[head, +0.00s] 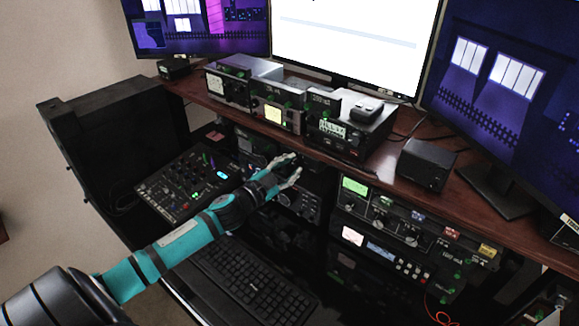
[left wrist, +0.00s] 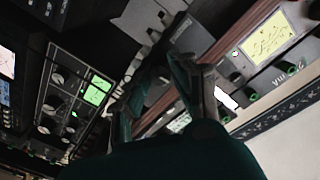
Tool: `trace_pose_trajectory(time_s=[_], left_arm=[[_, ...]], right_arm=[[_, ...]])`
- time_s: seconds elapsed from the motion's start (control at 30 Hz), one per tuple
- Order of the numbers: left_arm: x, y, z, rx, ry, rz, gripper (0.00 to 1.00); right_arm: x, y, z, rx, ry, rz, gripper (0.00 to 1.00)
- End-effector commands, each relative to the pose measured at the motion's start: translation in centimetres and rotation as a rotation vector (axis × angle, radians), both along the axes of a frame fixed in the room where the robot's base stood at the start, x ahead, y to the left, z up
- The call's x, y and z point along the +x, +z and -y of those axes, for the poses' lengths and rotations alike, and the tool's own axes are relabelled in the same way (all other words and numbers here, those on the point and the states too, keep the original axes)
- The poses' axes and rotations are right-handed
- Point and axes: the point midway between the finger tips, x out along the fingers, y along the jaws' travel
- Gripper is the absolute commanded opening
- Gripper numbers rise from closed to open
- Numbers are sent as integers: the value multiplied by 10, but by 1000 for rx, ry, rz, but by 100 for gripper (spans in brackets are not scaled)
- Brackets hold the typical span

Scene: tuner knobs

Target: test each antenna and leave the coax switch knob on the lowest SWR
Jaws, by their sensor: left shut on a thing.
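My left gripper (head: 291,168) is in front of the equipment under the shelf's front edge. I cannot read which knob is the coax switch. The display also shows in the left wrist view (left wrist: 97,92). My right gripper is not in view.
Radios with green knobs stand on the wooden shelf, including one with a yellow lit meter (head: 274,115). A black box (head: 427,165) stands to the right. A mixer (head: 187,182) and a keyboard (head: 245,282) lie below. A red cable (head: 437,312) hangs at lower right.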

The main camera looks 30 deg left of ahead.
Motion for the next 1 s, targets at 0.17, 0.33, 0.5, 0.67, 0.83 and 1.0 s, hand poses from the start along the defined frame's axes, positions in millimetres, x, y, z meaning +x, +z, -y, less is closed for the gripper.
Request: trace_pose_trajectory(time_s=[0.17,0.33,0.5,0.67,0.83,1.0], left_arm=[[0,0,0,44,0,4,0],[0,0,0,57,-1,5,0],[0,0,0,58,-1,5,0],[0,0,0,57,-1,5,27],[0,0,0,57,-1,5,48],[0,0,0,57,-1,5,48]], right_arm=[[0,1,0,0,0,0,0],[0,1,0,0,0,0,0],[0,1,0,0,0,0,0],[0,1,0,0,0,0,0],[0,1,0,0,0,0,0],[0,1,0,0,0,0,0]])
